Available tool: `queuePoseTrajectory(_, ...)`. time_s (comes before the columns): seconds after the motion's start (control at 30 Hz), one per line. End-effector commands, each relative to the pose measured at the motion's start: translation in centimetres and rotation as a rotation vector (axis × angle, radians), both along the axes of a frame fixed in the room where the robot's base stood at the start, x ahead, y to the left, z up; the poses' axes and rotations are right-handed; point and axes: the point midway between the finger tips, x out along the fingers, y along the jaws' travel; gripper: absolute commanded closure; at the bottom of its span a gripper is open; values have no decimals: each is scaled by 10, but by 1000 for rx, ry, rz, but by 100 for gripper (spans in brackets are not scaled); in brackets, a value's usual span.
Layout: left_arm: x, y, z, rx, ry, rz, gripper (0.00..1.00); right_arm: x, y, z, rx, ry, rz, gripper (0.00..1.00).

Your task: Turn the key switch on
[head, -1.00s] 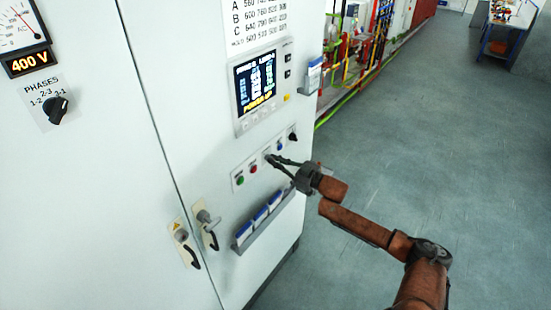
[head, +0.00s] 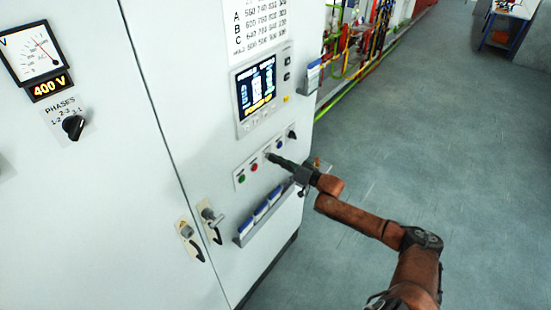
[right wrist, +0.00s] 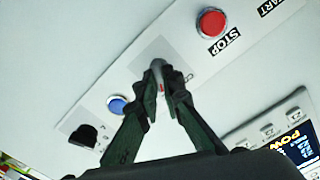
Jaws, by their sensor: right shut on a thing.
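The key switch sits in the middle of a light control strip (head: 262,160) on the cabinet front. My right gripper (head: 270,157) reaches it from the right, with its fingertips at the panel. In the right wrist view the two dark fingers (right wrist: 162,85) converge and are shut on the grey key (right wrist: 157,67) of the switch. The fingers hide most of the switch and part of its label, so I cannot read its position. My left gripper is not in view.
Along the strip are a green button (head: 241,178), a red STOP button (right wrist: 211,22), a blue button (right wrist: 117,104) and a black knob (right wrist: 84,135). Below are a document holder (head: 262,219) and door handles (head: 211,222). Open floor (head: 420,150) lies right.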

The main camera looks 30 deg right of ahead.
Motion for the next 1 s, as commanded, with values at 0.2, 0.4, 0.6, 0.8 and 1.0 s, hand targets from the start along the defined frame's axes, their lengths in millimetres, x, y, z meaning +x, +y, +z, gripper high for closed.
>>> queuePoseTrajectory(0.2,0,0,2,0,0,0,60,0,0,0,44,19,0,100)
queuePoseTrajectory(0.4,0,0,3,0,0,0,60,0,0,0,54,23,0,100)
queuePoseTrajectory(0.6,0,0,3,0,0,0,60,0,0,0,55,23,0,100)
queuePoseTrajectory(0.8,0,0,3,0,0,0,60,0,0,0,55,23,0,83)
queuePoseTrajectory(1.0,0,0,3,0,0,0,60,0,0,0,54,22,0,75)
